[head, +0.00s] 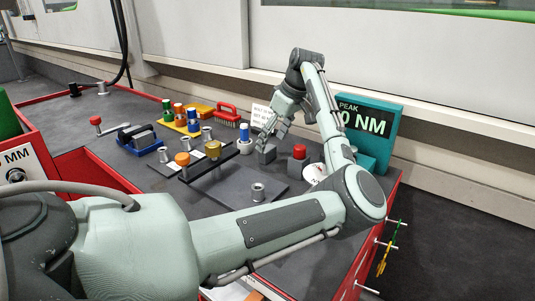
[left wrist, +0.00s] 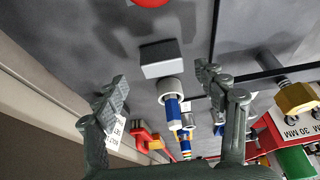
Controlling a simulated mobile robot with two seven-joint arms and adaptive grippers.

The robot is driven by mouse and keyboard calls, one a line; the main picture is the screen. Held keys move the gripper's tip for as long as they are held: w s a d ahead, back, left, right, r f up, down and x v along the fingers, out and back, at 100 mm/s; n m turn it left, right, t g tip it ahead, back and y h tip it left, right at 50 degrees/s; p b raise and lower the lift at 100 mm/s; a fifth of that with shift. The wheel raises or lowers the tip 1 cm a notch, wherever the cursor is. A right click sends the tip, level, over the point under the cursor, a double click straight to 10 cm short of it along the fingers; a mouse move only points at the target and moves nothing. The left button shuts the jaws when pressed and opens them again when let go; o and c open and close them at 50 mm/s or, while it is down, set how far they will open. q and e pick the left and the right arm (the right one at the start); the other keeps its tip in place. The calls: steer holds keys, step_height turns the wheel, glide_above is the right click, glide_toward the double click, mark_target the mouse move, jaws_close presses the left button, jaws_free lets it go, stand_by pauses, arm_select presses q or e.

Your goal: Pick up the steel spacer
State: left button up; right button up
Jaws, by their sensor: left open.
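A plain grey metal block (head: 267,154), which seems to be the steel spacer, stands on the dark bench top; it also shows in the left wrist view (left wrist: 161,58). My left gripper (head: 271,134) is open and empty, pointing down close above the block. In the left wrist view the fingertips (left wrist: 163,77) are spread wide, and the block lies between and beyond them, with no visible contact. My right gripper is not in view.
A small white sign (head: 261,117) and a teal display (head: 368,125) stand behind. A black bar with yellow parts (head: 213,150) lies left.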

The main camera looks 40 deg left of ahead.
mark_target(267, 148)
arm_select(q)
steer(key=x, duration=0.4)
steer(key=shift+s, duration=0.25)
steer(key=c, duration=1.6)
steer(key=shift+r, duration=0.1)
jaws_close()
steer(key=shift+r, duration=0.1)
